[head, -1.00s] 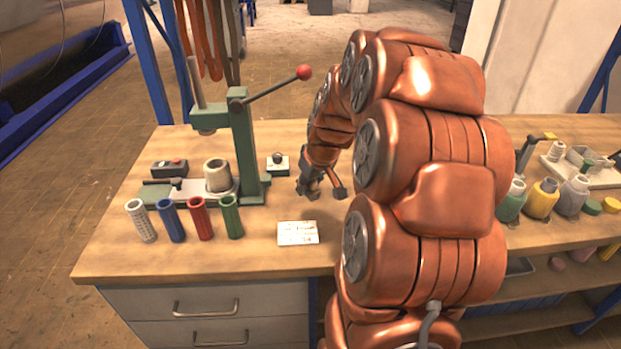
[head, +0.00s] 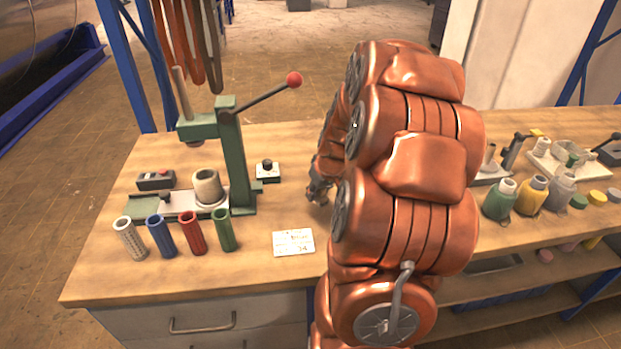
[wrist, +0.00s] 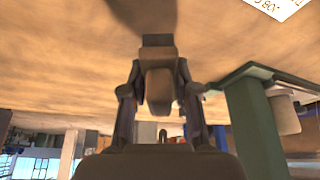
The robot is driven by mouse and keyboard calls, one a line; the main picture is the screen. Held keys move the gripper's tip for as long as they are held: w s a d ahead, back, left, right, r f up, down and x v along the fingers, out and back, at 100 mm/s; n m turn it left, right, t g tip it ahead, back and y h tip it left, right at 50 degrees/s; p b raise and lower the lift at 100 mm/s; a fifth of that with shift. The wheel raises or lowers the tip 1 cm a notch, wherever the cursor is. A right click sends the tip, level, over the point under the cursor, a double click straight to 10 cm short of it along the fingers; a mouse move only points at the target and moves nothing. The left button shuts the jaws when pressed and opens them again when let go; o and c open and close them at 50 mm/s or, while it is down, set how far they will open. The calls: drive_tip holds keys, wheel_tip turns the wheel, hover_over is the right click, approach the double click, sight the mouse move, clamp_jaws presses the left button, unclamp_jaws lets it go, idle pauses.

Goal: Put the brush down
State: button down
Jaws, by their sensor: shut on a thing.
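My gripper (head: 318,191) is low over the bench top, left of my copper arm and partly hidden behind it in the head view. In the wrist view, my gripper (wrist: 160,92) is shut, with its two fingers on either side of a brownish block that I take to be the brush (wrist: 159,88). The brush cannot be made out in the head view. A dark blurred patch lies beyond it at the top of the wrist view; I cannot tell if it is bristles or shadow. Whether the brush touches the wooden bench (head: 270,214) cannot be told.
A green lever press (head: 235,160) stands left of my gripper. Several coloured tubes (head: 190,233) stand at the front left. A white card (head: 293,242) lies near the front edge. Small bottles (head: 531,195) stand right of my arm.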

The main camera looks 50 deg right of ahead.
drive_tip(key=w+d+p, duration=0.1)
drive_tip(key=w+d, duration=0.1)
drive_tip(key=w+d+p, duration=0.1)
drive_tip(key=w, duration=0.2)
drive_tip(key=w+d+p, duration=0.1)
drive_tip(key=w+d, duration=0.1)
drive_tip(key=w, duration=0.1)
drive_tip(key=shift+w+d+f, duration=0.1)
drive_tip(key=shift+d+f, duration=0.2)
drive_tip(key=shift+f, duration=0.1)
wheel_tip(320, 180, down, 3)
drive_tip(key=shift+a+f+p, duration=0.1)
drive_tip(key=shift+p, duration=0.7)
drive_tip(key=shift+f, duration=0.2)
drive_tip(key=shift+f, duration=0.15)
drive_tip(key=c, duration=0.9)
unclamp_jaws()
drive_tip(key=shift+o, duration=0.2)
